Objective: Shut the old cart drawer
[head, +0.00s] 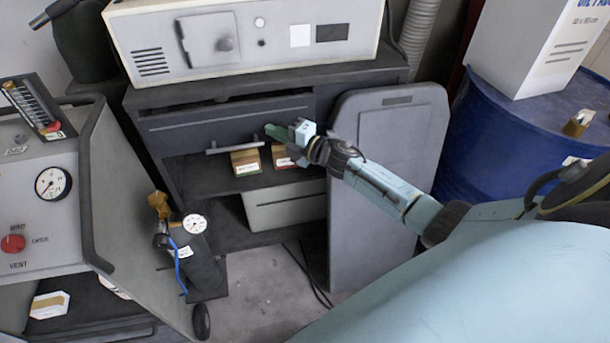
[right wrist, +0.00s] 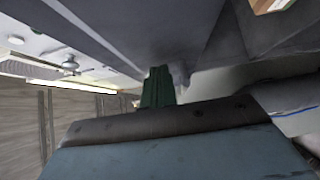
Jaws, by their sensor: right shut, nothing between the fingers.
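The old cart (head: 160,100) is a dark grey metal stand with a drawer under its top. The drawer front (head: 190,131) has a bar handle (head: 228,147) low on it. A dark gap shows above the front, so the drawer appears partly open. My right gripper (head: 272,131) is shut and empty, with its green fingers at the right part of the drawer front, right of the handle. In the right wrist view the green fingers (right wrist: 157,88) point at a grey surface; I cannot tell whether they touch it. My left gripper is out of view.
A beige instrument box (head: 250,40) stands on the cart top. Small cartons (head: 246,162) sit on the shelf below the drawer. A grey panel (head: 385,180) stands right of the cart, near my forearm. A blue drum (head: 490,130) is farther right. A gauge panel (head: 60,220) is at left.

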